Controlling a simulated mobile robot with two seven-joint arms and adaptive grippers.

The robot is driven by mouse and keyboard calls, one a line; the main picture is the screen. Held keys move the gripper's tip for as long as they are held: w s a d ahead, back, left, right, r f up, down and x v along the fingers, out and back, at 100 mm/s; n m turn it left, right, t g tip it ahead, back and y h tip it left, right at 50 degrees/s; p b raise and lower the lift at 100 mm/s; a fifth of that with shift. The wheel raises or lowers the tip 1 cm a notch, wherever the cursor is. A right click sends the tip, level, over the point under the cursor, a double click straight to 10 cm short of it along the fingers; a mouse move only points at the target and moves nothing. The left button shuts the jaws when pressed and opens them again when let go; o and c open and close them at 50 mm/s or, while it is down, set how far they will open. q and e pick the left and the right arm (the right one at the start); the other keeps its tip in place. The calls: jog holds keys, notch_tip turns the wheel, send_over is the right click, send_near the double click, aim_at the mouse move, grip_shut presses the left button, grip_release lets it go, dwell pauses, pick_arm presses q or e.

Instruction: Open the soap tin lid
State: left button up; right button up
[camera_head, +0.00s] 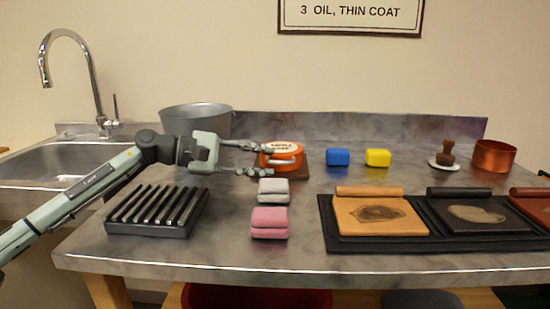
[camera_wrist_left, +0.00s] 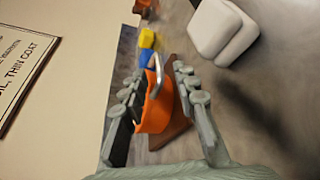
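The orange soap tin (camera_head: 290,152) has a white label on top and stands on a brown board (camera_head: 304,171) in the middle of the counter. The tin (camera_wrist_left: 155,113) also shows in the left wrist view, with a grey metal loop (camera_wrist_left: 158,72) at it. My left gripper (camera_head: 264,159) reaches in from the left at the tin. Its fingers are spread, one on each side of the tin in the wrist view. I cannot tell whether they touch it. The lid looks closed, but the fingers partly cover it. My right gripper is not in view.
A white sponge (camera_head: 273,190) and a pink one (camera_head: 269,222) lie in front of the tin. A blue block (camera_head: 338,157) and a yellow block (camera_head: 377,157) stand to its right. A black slatted rack (camera_head: 155,211) is left, and a grey pot (camera_head: 197,117) is behind the arm.

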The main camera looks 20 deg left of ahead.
aim_at(269, 162)
pick_arm(q)
jog(key=shift+p+x, duration=0.3)
jog(key=shift+x, duration=1.4)
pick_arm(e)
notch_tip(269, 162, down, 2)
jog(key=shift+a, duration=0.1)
pick_arm(q)
jog(key=shift+c, duration=0.3)
grip_shut()
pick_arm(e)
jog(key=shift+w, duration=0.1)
pick_arm(q)
jog(key=shift+f, duration=0.1)
